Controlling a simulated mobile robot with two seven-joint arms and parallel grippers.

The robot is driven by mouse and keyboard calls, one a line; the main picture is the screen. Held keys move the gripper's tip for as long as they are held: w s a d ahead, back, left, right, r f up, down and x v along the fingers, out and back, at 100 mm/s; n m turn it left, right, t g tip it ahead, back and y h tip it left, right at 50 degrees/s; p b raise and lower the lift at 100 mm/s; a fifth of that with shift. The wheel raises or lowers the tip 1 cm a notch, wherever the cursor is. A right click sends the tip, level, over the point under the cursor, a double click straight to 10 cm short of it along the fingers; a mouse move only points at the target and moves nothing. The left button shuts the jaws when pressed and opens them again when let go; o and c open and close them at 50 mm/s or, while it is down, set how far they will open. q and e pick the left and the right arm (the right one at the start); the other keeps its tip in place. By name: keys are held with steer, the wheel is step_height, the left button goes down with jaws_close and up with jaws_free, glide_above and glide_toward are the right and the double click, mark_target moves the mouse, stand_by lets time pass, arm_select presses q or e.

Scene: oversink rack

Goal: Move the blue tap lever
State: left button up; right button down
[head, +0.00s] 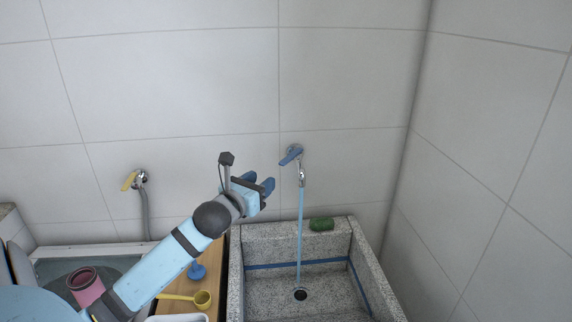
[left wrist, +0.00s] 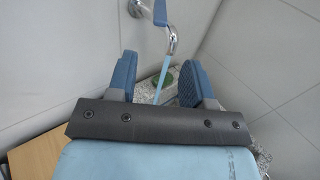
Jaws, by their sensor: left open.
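The blue tap lever (head: 290,155) is on a chrome tap (head: 301,176) on the tiled wall above the stone sink. A blue stream of water (head: 299,230) runs from the spout down to the drain. In the left wrist view the blue lever (left wrist: 160,12) is at the top, beyond the fingers, with the chrome spout (left wrist: 172,42) beside it. My left gripper (head: 270,186) is open and empty, a little left of and below the lever, apart from it. Its blue fingers show in the left wrist view (left wrist: 157,82). My right gripper is not in view.
A green sponge (head: 321,224) lies on the back rim of the stone sink (head: 236,270). A yellow-lever tap (head: 131,180) is on the wall at left. A wooden board (head: 207,262) holds a yellow scoop (head: 202,299) and a blue item (head: 197,270). A pink cup (head: 86,286) stands at lower left.

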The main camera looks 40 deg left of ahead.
mark_target(281, 165)
arm_select(q)
steer(key=w, duration=0.4)
steer(key=w+a+p, duration=0.1)
steer(key=w, duration=0.3)
steer(key=w+a, duration=0.1)
steer(key=w, duration=0.3)
steer(key=shift+w+p, duration=0.25)
steer(key=shift+p, duration=0.05)
steer(key=shift+c, duration=0.5)
jaws_close()
